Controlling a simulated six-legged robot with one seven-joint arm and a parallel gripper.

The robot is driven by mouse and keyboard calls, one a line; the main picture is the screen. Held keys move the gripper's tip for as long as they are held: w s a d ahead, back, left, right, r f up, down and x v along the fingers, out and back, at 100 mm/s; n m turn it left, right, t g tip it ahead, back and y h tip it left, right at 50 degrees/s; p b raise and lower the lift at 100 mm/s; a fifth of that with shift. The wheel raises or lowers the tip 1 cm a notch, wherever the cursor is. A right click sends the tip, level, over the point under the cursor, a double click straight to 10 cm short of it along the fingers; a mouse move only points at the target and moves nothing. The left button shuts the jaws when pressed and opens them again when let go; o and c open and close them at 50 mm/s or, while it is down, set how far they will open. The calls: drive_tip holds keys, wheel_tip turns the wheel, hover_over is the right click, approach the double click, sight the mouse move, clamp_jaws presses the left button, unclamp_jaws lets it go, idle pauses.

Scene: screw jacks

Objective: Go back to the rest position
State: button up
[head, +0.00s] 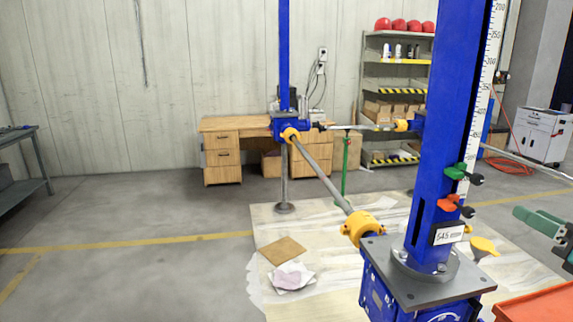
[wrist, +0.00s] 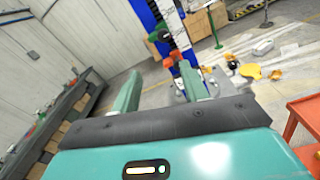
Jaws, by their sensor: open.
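My gripper (head: 541,222) shows only partly at the right edge of the head view, to the right of the near screw jack's blue column (head: 445,130). In the wrist view my gripper (wrist: 158,88) has its two green fingers wide apart with nothing between them. The column carries a white scale (head: 482,85), a green clamp (head: 456,172) and an orange-red clamp (head: 448,203), each with a dark knob. The green clamp (wrist: 160,35) and orange-red clamp (wrist: 175,57) stand beyond the fingertips in the wrist view, apart from them.
A grey shaft (head: 320,178) with yellow couplings joins the near jack to another behind. An orange-red surface (head: 540,305) lies at lower right, below my gripper. A wooden desk (head: 222,158), shelves (head: 398,75) and a workbench (head: 25,150) stand farther off. The left floor is open.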

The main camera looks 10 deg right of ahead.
drive_tip(key=w+a+f+n+g+y, duration=0.25)
drive_tip(key=a+f+n, duration=0.25)
drive_tip(key=a+n, duration=0.3)
drive_tip(key=w+a+f+n+g+y, duration=0.2)
drive_tip(key=a+f+n+g, duration=0.2)
drive_tip(key=a+n, duration=0.45)
drive_tip(key=s+a+f+n+g+h, duration=0.2)
drive_tip(key=a+f+n, duration=0.4)
drive_tip(key=n, duration=0.5)
drive_tip(key=s+a+f+n+g+h, duration=0.3)
drive_tip(key=a+n, duration=0.4)
drive_tip(key=n, duration=0.4)
wheel_tip(320, 180, down, 3)
drive_tip(key=shift+s+a+r, duration=0.15)
drive_tip(key=shift+s+a, duration=0.25)
drive_tip(key=shift+s, duration=0.1)
